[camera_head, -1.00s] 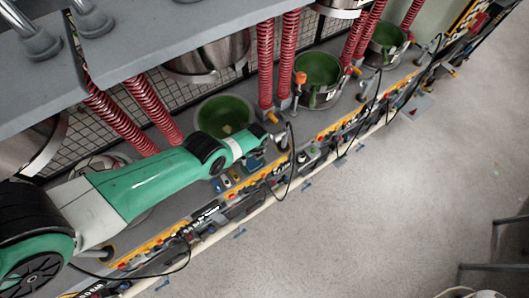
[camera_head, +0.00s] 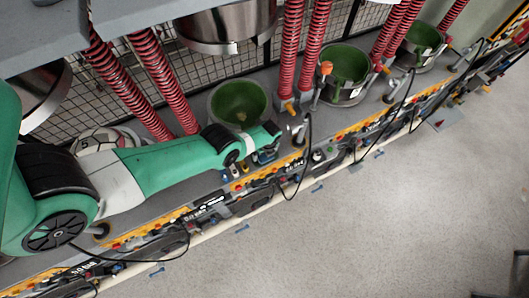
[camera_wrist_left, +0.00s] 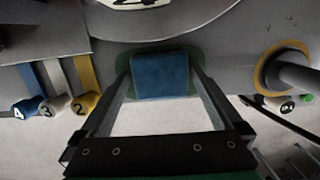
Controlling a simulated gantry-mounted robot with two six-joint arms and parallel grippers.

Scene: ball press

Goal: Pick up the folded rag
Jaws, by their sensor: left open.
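The folded rag (camera_wrist_left: 160,75) is a blue square of cloth in the left wrist view, lying over a green patch on the grey ledge. My left gripper (camera_wrist_left: 160,68) is open, with one finger on each side of the rag. I cannot tell whether the fingers touch it. In the head view my left gripper (camera_head: 268,148) is low over the ledge, just below and right of a green bowl. A little blue of the rag (camera_head: 265,156) shows there, mostly hidden by the gripper. My right gripper is not in view.
Blue, white and yellow numbered levers (camera_wrist_left: 52,92) stand left of the rag. Another lever in a yellow ring (camera_wrist_left: 288,72) stands at right. The green bowl (camera_head: 238,103), red springs (camera_head: 312,45) and a hanging black cable (camera_head: 308,160) are close to my left arm. Open floor lies beyond the ledge.

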